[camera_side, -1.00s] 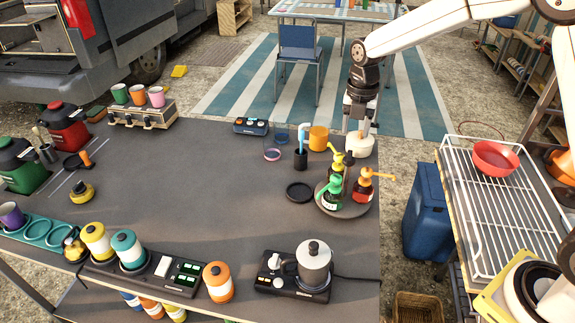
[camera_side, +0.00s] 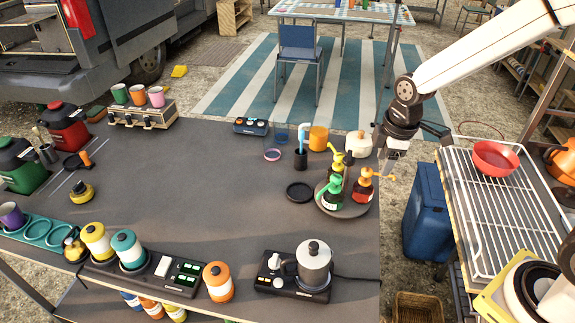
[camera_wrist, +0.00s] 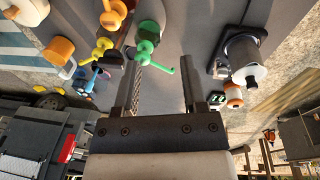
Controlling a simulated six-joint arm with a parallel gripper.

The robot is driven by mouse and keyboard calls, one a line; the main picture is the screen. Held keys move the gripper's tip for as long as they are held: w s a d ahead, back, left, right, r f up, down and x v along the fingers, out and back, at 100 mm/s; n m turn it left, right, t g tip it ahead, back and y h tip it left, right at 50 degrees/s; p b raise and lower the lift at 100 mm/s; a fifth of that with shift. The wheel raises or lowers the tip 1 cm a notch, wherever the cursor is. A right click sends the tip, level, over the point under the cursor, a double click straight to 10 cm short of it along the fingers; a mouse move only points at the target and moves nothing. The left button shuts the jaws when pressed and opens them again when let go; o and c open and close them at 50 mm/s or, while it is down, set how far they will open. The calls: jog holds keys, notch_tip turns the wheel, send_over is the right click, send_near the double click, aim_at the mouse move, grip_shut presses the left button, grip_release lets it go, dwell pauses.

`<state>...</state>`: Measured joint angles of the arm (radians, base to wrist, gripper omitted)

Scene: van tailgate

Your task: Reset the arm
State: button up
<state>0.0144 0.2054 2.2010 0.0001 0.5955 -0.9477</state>
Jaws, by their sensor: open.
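My gripper (camera_side: 388,172) hangs from my arm at the right edge of the dark table (camera_side: 230,210), close to the round stand of pump bottles. In the wrist view, my gripper (camera_wrist: 161,60) has its two fingers apart, with nothing held between them. The green pump bottle (camera_side: 330,193), the yellow-topped bottle (camera_side: 335,168) and the red bottle with an orange pump (camera_side: 363,188) stand on the round stand (camera_side: 345,211). In the wrist view, the green pump (camera_wrist: 149,30) shows beyond the fingers. The side view does not make clear whether my gripper touches the orange pump.
A white lidded pot (camera_side: 358,144) and an orange cup (camera_side: 318,138) stand behind the bottles. A moka pot (camera_side: 314,265) sits on a burner at the front right. A wire rack (camera_side: 480,220) with a red bowl (camera_side: 495,157) lies to the right. The table's middle is mostly clear.

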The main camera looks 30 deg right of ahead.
jog(key=s+f+m+t, duration=0.1)
jog(key=s+f+m, duration=0.1)
jog(key=s+m, duration=0.6)
jog(key=shift+s+a+m, duration=0.25)
jog(key=shift+s+m, duration=0.15)
jog(key=shift+m, duration=0.9)
